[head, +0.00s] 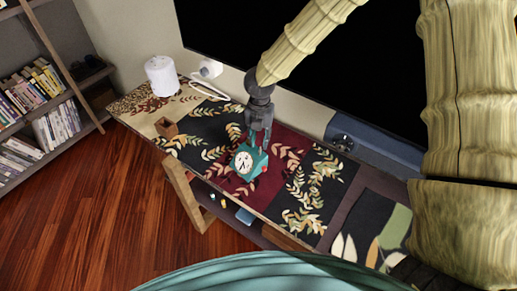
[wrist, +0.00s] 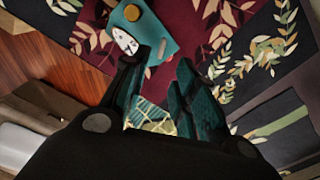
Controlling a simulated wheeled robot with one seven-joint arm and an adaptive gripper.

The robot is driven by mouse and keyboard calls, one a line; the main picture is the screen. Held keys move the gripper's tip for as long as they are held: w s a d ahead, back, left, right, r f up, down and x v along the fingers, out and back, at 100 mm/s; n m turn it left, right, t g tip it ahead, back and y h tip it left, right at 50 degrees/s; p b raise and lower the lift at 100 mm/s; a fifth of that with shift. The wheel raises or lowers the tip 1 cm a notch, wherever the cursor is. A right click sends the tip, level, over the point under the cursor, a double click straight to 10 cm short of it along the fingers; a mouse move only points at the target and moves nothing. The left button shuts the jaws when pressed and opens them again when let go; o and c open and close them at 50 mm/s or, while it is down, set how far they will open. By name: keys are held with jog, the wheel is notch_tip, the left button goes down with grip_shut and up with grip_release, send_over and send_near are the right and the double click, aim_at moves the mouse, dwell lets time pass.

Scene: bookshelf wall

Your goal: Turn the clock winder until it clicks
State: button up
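The clock (head: 244,164) is a small teal box with a white round dial, standing on the patterned runner. A red knob (head: 265,169) shows at its right side. In the wrist view the clock (wrist: 155,33) is at the top, with a round gold knob (wrist: 132,13) on its teal face and part of the white dial (wrist: 125,41). A small red part (wrist: 148,73) shows near the left fingertip. I cannot tell which knob is the winder. My gripper (head: 258,141) points down just behind and above the clock. In the wrist view its fingers (wrist: 162,62) are apart with nothing held between them.
A bookshelf (head: 35,110) is at far left. The runner right of the clock is clear.

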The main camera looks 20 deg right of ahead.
aim_at(259, 152)
jog(key=shift+a+f+p, duration=0.1)
jog(key=shift+f+p, duration=0.3)
jog(key=shift+f, duration=2.8)
grip_shut()
